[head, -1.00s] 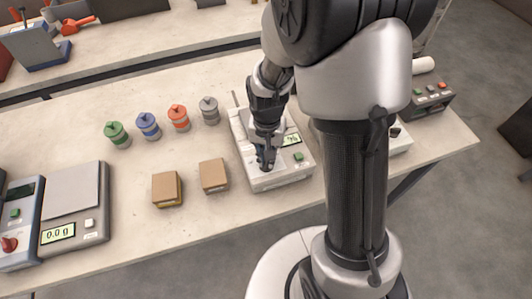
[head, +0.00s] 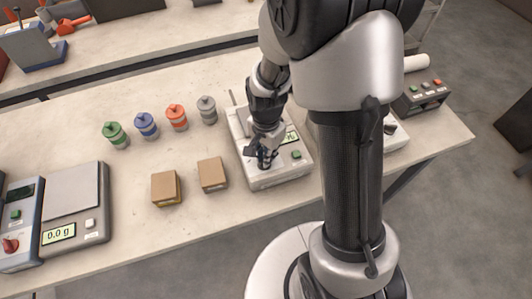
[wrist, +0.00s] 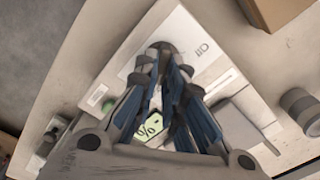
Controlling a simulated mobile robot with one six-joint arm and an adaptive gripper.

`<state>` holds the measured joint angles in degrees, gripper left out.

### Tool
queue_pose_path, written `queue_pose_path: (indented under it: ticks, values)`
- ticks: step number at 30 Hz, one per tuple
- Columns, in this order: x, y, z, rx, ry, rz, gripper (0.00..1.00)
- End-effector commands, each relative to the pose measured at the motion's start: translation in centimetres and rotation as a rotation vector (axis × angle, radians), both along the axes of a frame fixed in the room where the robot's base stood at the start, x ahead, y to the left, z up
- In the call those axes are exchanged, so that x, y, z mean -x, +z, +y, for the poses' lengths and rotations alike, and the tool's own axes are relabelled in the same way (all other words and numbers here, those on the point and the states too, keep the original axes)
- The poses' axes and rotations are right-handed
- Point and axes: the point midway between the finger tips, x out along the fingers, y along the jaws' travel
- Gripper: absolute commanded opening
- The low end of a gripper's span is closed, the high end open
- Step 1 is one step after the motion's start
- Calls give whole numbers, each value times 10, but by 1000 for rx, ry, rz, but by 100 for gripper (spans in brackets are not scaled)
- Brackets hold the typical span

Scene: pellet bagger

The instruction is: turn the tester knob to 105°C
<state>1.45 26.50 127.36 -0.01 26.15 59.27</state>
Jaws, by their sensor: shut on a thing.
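The tester (head: 265,180) is a pale box on the table in the middle of the head view, with a small display showing a % sign and a green button (head: 296,155). My gripper (head: 263,160) points down at the tester's front left part. In the wrist view the fingertips (wrist: 165,58) are shut on the grey round tester knob (wrist: 164,47), which they largely cover. A printed mark that may read 110 shows beside the knob on the tester's top (wrist: 190,65). The knob's pointer and its setting cannot be made out.
Two brown boxes (head: 166,188) (head: 212,174) lie left of the tester. Several lidded jars (head: 146,125) stand behind them. A scale (head: 75,205) reads 0.0 g at left, beside a unit with a red knob (head: 10,246). A control box (head: 420,97) stands at right.

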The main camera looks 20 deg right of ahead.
Motion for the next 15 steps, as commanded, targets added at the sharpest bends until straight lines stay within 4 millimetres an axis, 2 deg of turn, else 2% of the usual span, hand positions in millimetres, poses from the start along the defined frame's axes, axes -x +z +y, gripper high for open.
queue_pose_path:
  ticks: [11, 12, 15]
  values:
    - [0, 0, 0, 0, -4, -1, 0]
    - [0, 0, 0, 0, -4, -1, 12]
    - [0, 0, 0, 0, -4, -1, 19]
